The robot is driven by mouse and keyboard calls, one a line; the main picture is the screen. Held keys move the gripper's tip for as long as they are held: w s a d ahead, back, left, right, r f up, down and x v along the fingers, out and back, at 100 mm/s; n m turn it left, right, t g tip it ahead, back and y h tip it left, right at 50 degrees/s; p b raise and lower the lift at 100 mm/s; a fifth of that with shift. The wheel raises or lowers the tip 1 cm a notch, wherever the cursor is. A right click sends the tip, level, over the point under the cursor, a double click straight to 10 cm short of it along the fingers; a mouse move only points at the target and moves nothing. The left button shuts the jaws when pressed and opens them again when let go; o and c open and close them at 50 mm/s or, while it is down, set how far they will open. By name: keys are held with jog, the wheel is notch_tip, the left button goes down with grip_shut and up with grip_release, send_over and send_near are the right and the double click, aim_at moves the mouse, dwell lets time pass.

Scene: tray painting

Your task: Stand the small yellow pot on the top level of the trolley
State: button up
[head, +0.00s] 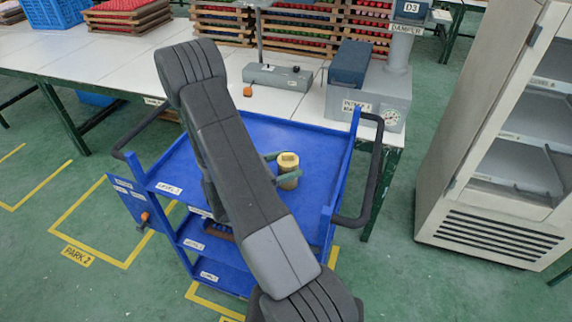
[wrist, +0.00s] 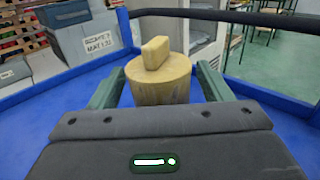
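The small yellow pot (head: 288,172) has a block-shaped knob on its lid. It appears to stand upright on the blue top level (head: 335,150) of the trolley, right of the middle. In the wrist view the pot (wrist: 160,85) is between the two green fingers of my gripper (wrist: 160,82), with its base hidden by the gripper body. My gripper (head: 284,164) is open around the pot. A narrow gap shows between the pot and the right finger; the left finger is very close to its side.
Black handles (head: 371,180) rise at both ends of the trolley, and lower levels (head: 225,275) lie beneath. A white table (head: 120,60) behind carries crates, a grey box (head: 278,76) and a damper station (head: 385,95). A glass-door cabinet (head: 490,235) stands to the right.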

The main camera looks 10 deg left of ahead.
jog(key=shift+r, duration=0.25)
jog(key=b+v, duration=0.2)
jog(key=v, duration=1)
jog(key=shift+f+b, duration=0.15)
jog(key=shift+b, duration=0.15)
jog(key=shift+a, duration=0.1)
